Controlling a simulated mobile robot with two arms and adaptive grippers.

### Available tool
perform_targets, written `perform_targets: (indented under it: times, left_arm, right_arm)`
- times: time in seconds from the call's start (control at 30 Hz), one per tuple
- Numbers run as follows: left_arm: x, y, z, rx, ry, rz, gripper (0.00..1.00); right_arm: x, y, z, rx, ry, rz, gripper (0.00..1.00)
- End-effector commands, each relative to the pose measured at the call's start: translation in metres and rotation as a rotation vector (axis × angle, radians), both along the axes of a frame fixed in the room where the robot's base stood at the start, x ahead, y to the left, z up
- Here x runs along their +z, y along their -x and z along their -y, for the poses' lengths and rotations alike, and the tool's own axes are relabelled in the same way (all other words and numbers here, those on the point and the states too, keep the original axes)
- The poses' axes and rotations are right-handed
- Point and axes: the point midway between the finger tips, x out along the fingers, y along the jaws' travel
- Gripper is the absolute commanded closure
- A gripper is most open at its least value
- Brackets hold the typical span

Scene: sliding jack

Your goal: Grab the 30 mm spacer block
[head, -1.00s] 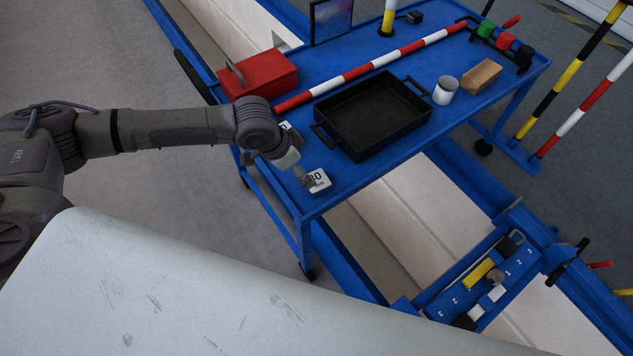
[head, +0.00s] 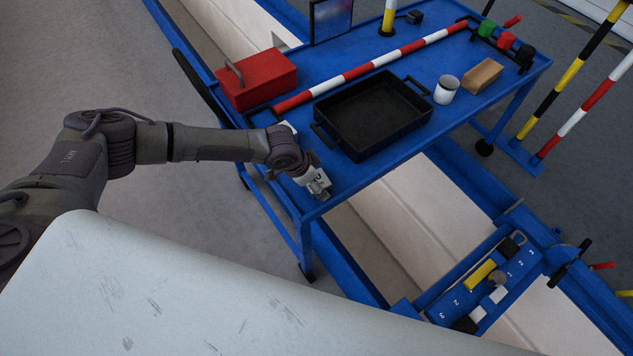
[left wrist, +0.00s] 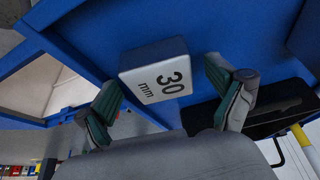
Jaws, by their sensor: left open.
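The 30 mm spacer block is a white block with black "30 mm" lettering. In the left wrist view the spacer block (left wrist: 157,70) lies on the blue surface, between and just beyond the fingertips. My left gripper (left wrist: 165,84) is open, with a green-padded finger on each side and a visible gap to the block. In the head view my left gripper (head: 319,188) is over the near left corner of the blue cart (head: 350,182) and largely hides the block. My right gripper is not in view.
A black tray (head: 352,150) stands just right of the gripper. A red toolbox (head: 258,80) and a striped bar (head: 370,68) lie behind. A white mug (head: 446,90) and a tan block (head: 482,76) are at the right. The cart's near edge is close.

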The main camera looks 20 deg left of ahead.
Motion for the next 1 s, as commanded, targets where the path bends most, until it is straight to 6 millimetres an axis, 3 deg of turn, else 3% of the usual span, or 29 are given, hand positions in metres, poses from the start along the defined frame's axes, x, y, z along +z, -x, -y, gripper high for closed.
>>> perform_targets:
  times: [0.1,0.57,0.87,1.0]
  left_arm:
    - [0.000,0.000,0.000,0.000,0.000,0.000,0.06]
    - [0.001,0.000,0.000,0.000,0.000,0.000,0.81]
    - [0.004,0.000,0.000,0.000,0.002,0.002,0.82]
    - [0.015,-0.001,0.001,0.000,0.003,0.003,0.82]
  right_arm:
    - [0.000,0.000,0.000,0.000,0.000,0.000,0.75]
    - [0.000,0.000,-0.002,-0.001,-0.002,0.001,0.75]
    - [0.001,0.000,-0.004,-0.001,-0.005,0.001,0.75]
    - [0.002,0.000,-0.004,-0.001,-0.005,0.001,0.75]
